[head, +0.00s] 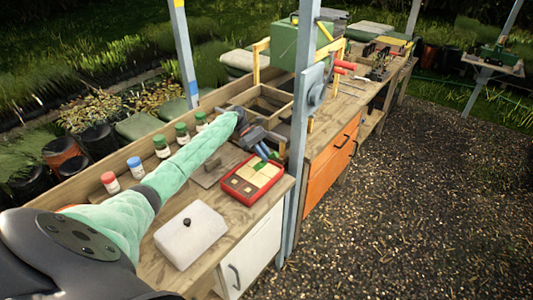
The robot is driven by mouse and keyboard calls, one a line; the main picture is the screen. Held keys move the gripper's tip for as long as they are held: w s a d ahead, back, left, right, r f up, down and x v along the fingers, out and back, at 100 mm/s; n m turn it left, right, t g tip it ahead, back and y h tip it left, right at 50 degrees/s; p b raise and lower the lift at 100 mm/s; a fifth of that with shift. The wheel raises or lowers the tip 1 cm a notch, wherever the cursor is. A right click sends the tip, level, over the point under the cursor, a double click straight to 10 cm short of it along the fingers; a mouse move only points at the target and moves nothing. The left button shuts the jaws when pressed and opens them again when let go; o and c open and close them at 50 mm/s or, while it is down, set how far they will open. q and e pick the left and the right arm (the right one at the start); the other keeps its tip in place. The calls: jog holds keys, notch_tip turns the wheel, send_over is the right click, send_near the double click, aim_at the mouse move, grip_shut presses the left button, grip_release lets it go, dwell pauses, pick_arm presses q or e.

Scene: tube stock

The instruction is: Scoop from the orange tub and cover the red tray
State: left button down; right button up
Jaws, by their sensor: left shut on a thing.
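The red tray (229,190) sits near the front edge of the wooden bench. It is divided into compartments, some pale and filled-looking, some dark brown. My left arm reaches over the bench from the left, and my left gripper (262,148) is just behind the red tray. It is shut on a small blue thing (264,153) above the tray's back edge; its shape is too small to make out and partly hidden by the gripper. I cannot make out an orange tub on the bench. My right gripper is out of view.
A white lidded box (190,238) stands at the near end. Several capped jars, including a red-capped one (110,182) and a green-capped one (161,147), line the bench back. An open wooden box (262,104) lies beyond my gripper. A grey-blue post (298,150) rises right of the tray.

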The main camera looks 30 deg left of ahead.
pick_arm(q)
jog(key=s, duration=1)
jog(key=shift+s+a, duration=0.3)
jog(key=shift+a, duration=0.1)
dwell(1.6)
jog(key=shift+w+d, duration=0.2)
jog(key=shift+w, duration=1.95)
jog(key=shift+w+d, duration=0.15)
jog(key=shift+w, duration=1.95)
jog(key=shift+r, duration=0.1)
jog(key=shift+r+y, duration=0.3)
jog(key=r+y, duration=0.2)
jog(key=y, duration=0.1)
jog(key=shift+y, duration=0.3)
notch_tip(320, 180, up, 2)
jog(key=y, duration=0.4)
jog(key=shift+r+t, duration=0.15)
jog(key=shift+t, duration=0.15)
